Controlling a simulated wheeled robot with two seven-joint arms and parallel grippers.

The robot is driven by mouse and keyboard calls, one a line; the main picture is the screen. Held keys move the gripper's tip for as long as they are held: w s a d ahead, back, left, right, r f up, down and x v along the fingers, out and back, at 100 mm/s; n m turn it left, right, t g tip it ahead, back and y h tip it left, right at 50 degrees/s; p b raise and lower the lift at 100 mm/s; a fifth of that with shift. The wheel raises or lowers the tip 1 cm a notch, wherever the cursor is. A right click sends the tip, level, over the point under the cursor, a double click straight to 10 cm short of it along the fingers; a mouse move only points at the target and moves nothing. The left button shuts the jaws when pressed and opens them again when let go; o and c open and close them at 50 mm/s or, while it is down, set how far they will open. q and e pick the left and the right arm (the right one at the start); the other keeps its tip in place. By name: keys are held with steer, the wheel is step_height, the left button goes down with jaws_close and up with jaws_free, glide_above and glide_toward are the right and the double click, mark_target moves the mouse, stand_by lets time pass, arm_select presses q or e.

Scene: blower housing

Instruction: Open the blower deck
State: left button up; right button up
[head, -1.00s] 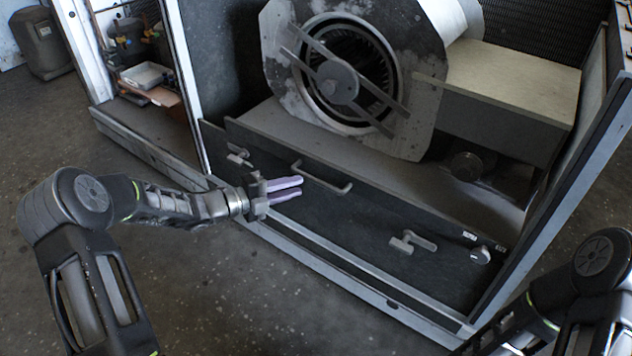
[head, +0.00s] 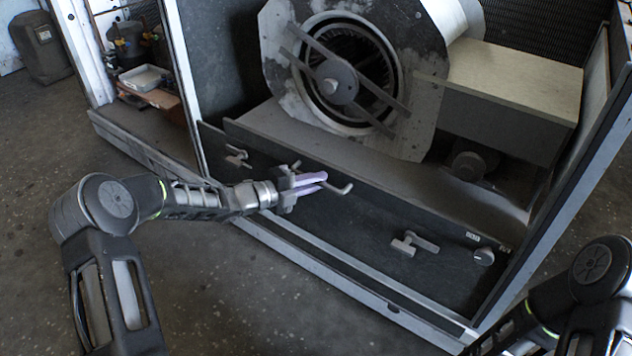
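The blower deck has a dark front panel (head: 370,225) low in the cabinet, with a grey bar handle (head: 342,189) at its upper middle. A small latch (head: 237,158) sits at the panel's left and another latch (head: 414,243) right of centre. The blower (head: 340,80), a round fan in a worn plate, stands on the deck. My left gripper (head: 320,184) has two purple fingers with a narrow gap, so it looks open. It is in front of the handle and hides its left-middle part. I cannot tell whether it touches the handle. My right gripper is out of view.
A round knob (head: 484,257) is at the panel's right end. A beige-topped box (head: 515,80) is right of the blower. The cabinet's lower frame rail (head: 350,283) runs below the panel. The floor (head: 260,310) in front is clear.

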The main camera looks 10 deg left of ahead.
arm_select(q)
jaws_close()
steer(key=shift+s, duration=0.1)
stand_by(1.2)
